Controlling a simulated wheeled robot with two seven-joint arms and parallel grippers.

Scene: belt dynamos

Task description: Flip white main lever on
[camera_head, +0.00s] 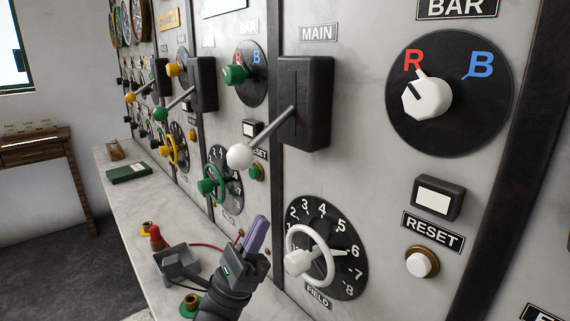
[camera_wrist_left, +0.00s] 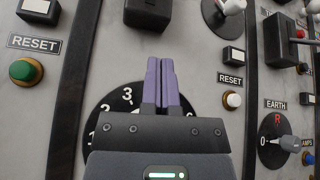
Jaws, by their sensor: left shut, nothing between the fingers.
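The white main lever (camera_head: 240,156) has a round white knob on a grey rod that slopes down and left out of a black housing (camera_head: 306,102) under the MAIN label. My left gripper (camera_head: 257,232) is below the knob, apart from it, with its purple fingers together and nothing between them. In the left wrist view the shut fingers (camera_wrist_left: 162,84) point up the panel over part of a numbered dial (camera_wrist_left: 100,118). The black housing shows its lower end (camera_wrist_left: 148,14) at the top there. The white knob is not visible in that view. My right gripper is not in view.
A white FIELD handwheel (camera_head: 309,255) sits right of my left gripper. Yellow and green levers (camera_head: 160,114) stand further left on the panel. A marble ledge (camera_head: 130,205) below holds a green book (camera_head: 129,172) and a small grey device (camera_head: 178,262) with a red wire.

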